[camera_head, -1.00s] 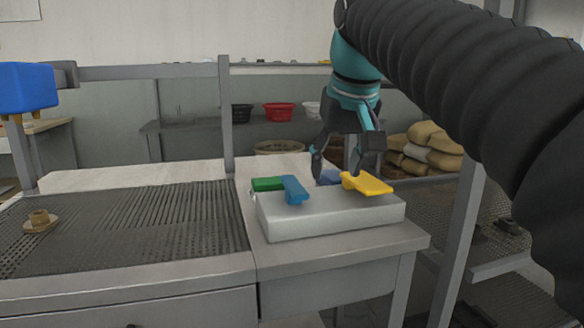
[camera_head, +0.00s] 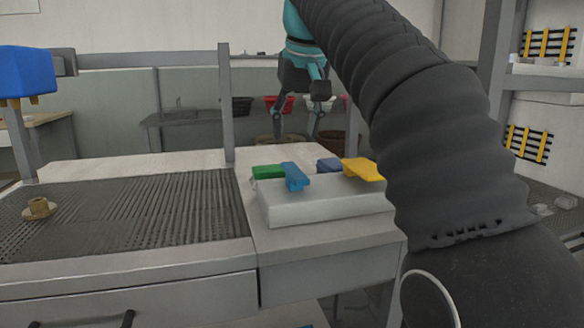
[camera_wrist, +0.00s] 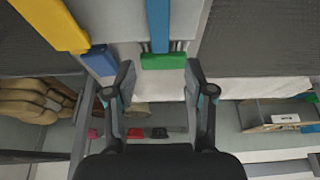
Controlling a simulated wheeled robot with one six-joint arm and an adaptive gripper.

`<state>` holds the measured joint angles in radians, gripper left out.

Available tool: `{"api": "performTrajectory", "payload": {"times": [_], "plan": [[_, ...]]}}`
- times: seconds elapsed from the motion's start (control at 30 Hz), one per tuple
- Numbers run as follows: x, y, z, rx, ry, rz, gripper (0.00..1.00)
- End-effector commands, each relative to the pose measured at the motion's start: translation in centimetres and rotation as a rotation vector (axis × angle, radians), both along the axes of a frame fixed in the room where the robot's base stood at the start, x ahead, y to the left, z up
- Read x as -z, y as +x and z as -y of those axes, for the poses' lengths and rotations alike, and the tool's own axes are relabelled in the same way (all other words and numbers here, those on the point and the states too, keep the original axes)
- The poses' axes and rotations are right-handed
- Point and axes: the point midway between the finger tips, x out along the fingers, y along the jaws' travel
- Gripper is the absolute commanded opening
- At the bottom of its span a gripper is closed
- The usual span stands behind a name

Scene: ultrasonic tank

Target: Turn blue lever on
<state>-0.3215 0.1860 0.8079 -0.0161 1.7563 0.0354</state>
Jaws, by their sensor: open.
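The blue lever (camera_head: 295,177) sits on a pale grey box (camera_head: 325,208) on the counter beside the ribbed tank top. Its rear end meets a green block (camera_head: 268,172). In the wrist view the blue lever (camera_wrist: 158,24) runs up from the green block (camera_wrist: 163,61). A yellow lever (camera_head: 362,169) with a dark blue block (camera_head: 328,165) is to its right. My gripper (camera_head: 296,139) is open and empty, above and beyond the box. In the wrist view its fingers (camera_wrist: 160,75) are spread either side of the green block, with no contact visible.
A grey upright post (camera_head: 225,105) stands behind the counter, left of the box. A brown fitting (camera_head: 39,209) sits on the ribbed surface at left. A blue object (camera_head: 27,75) hangs at upper left. Coloured bins (camera_head: 242,106) stand on the back shelf.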

Motion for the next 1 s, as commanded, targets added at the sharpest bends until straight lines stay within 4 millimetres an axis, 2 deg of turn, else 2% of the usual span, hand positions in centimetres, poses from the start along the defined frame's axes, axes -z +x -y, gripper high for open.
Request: {"api": "performTrajectory", "payload": {"times": [0.03,0.1,0.4,0.6,0.87,1.0], "plan": [[1.4,0.3,-0.1,0.000,-0.001,-0.002,0.54],[2.6,0.8,-0.2,0.000,0.000,-0.001,0.54],[6.3,2.4,-0.7,0.000,0.000,0.000,0.54],[7.2,2.8,-0.8,0.000,0.000,0.001,0.54],[7.2,2.9,-0.8,0.000,0.000,0.001,0.54],[7.2,2.9,-0.8,0.000,0.000,0.001,0.22]]}}
